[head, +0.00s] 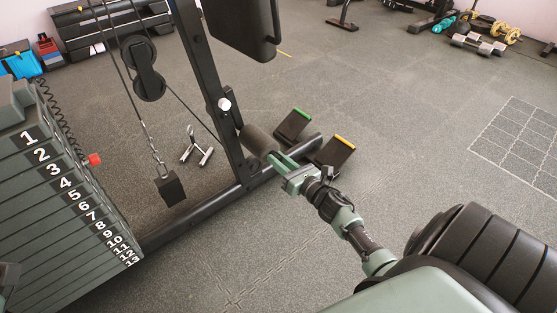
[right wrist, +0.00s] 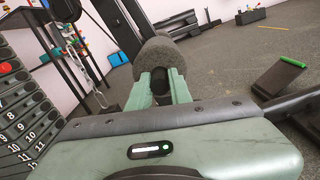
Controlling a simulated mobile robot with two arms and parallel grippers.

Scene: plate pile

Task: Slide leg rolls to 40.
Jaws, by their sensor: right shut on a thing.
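The leg rolls (head: 257,139) show as a dark grey foam cylinder low on the front of the weight machine's post (head: 214,98). In the right wrist view the foam roll (right wrist: 158,60) is straight ahead, with a dark end facing me. My right gripper (head: 277,161) reaches the near end of the roll, and its green fingers (right wrist: 161,84) stand on both sides of that end, shut on it. Any scale or number 40 on the post is not readable.
A numbered weight stack (head: 70,200) stands at the left. Two dark foot plates, one green-edged (head: 293,125) and one yellow-edged (head: 335,151), lie beside the machine's base. A metal handle (head: 196,148) is on the floor. Dumbbells (head: 478,44) are at the far right. The right floor is open.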

